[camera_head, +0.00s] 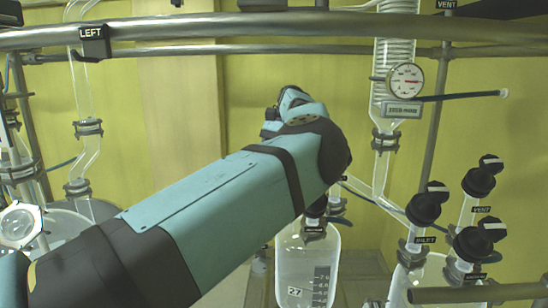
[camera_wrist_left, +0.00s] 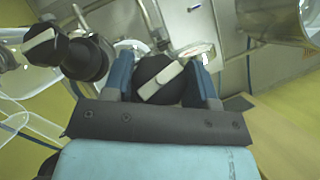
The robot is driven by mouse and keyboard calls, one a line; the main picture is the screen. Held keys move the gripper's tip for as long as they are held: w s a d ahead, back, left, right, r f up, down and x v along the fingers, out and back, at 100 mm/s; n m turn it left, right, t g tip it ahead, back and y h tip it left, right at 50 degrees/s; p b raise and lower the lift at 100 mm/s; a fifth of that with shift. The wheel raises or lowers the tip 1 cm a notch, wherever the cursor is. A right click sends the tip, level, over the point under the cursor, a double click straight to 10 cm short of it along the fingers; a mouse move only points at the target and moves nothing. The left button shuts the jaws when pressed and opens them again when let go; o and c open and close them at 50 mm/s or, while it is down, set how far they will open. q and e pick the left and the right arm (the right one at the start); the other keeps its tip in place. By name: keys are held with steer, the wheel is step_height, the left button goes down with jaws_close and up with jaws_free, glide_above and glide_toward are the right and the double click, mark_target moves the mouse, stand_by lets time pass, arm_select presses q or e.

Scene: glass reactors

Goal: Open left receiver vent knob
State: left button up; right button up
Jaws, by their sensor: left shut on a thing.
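In the left wrist view, a round black knob (camera_wrist_left: 155,70) with a pale grey bar across its face sits between the two blue fingers of my left gripper (camera_wrist_left: 163,78). The fingers are shut on its sides, and the bar lies slanted. In the head view my left arm reaches from the lower left to the middle and hides the gripper and this knob. A glass receiver (camera_head: 305,265) with a "27" tag and a graduated scale hangs just below my wrist. I cannot tell from these frames whether the held knob's valve is open. My right gripper is not in view.
A second black knob (camera_wrist_left: 85,58) is close beside the gripper, at left in the wrist view. Several black knobs (camera_head: 427,205) labelled INLET and VENT stand at the right. A metal rail (camera_head: 270,27) crosses the top. A dial gauge (camera_head: 405,80) is at upper right.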

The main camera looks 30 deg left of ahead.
arm_select(q)
steer(key=n+h, duration=0.2)
steer(key=h, duration=0.1)
steer(key=shift+n+t, duration=0.3)
steer(key=n+t+h, duration=0.1)
steer(key=n+h, duration=0.2)
steer(key=h, duration=0.1)
steer(key=shift+t, duration=0.3)
steer(key=n+t+h, duration=0.2)
steer(key=n, duration=0.1)
steer(key=shift+f+h, duration=0.1)
steer(key=shift+h, duration=0.3)
steer(key=n+t+h, duration=0.2)
steer(key=n+t, duration=0.7)
steer(key=shift+t+h, duration=0.3)
steer(key=shift+h, duration=0.1)
steer(key=n+t+y, duration=0.1)
steer(key=n+t, duration=0.3)
steer(key=shift+n, duration=0.3)
steer(key=shift+n+t+y, duration=0.6)
steer(key=shift+n+t, duration=0.2)
steer(key=shift+n, duration=0.1)
steer(key=shift+r+y, duration=0.2)
steer(key=shift+y, duration=0.1)
